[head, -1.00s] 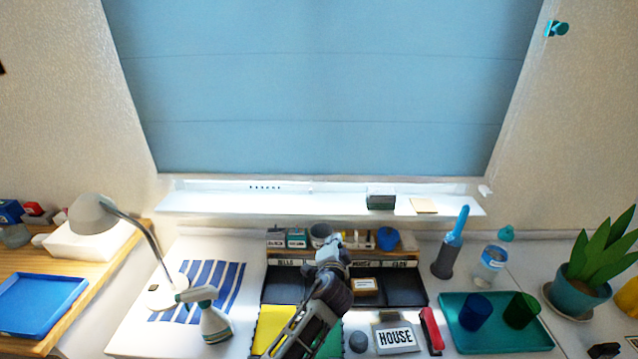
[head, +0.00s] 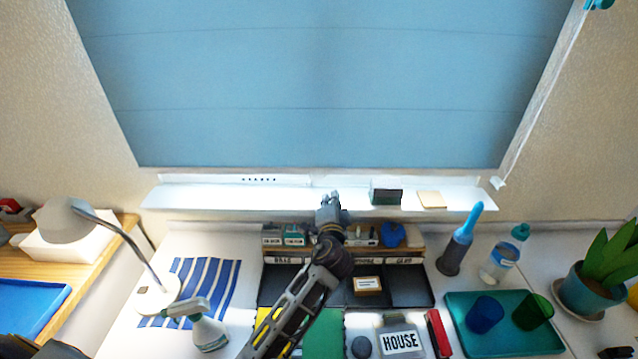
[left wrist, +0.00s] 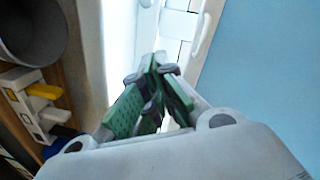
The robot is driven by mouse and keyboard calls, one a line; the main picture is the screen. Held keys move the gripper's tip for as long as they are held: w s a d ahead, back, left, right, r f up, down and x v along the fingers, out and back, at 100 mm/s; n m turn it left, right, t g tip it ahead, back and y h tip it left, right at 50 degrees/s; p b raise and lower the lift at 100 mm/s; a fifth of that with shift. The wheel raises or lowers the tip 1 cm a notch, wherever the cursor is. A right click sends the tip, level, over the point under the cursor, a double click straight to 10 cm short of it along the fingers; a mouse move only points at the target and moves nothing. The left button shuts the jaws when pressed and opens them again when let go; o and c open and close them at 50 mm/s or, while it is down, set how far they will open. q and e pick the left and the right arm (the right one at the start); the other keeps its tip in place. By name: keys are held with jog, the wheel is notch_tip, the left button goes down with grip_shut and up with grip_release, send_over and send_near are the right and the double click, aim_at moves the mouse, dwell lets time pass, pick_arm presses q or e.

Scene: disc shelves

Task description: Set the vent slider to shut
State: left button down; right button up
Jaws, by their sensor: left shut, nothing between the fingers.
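The vent (head: 262,180) is a white strip along the bottom of the window frame, under the blue blind, with a row of small dark slots. Its slider knob is too small to tell in the head view. My left gripper (head: 331,197) is at the white sill, right of the slots, shut and empty. In the left wrist view its green-padded fingers (left wrist: 158,62) meet in front of white frame parts (left wrist: 178,24) beside the blind. Those parts may belong to the vent; I cannot tell whether the fingertips touch them. My right gripper is not in view.
On the sill (head: 230,198), a dark green box (head: 386,192) and a tan block (head: 431,199) stand right of my gripper. Below is a desk rack (head: 275,253) with small boxes. A lamp (head: 72,220) stands left. A blind cord (head: 540,100) hangs right.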

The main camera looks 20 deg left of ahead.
aim_at(319, 194)
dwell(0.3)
pick_arm(q)
jog(key=shift+p+x, duration=0.35)
jog(key=shift+x, duration=4.3)
jog(key=shift+w+a, duration=0.1)
jog(key=shift+w, duration=0.2)
jog(key=shift+a+f+p, duration=0.3)
jog(key=shift+a, duration=0.25)
jog(key=shift+a+f+p, duration=0.25)
jog(key=shift+a+f, duration=0.05)
jog(key=shift+a, duration=0.3)
jog(key=shift+s+a+f, duration=0.1)
jog(key=shift+a+f, duration=0.3)
jog(key=shift+a, duration=0.25)
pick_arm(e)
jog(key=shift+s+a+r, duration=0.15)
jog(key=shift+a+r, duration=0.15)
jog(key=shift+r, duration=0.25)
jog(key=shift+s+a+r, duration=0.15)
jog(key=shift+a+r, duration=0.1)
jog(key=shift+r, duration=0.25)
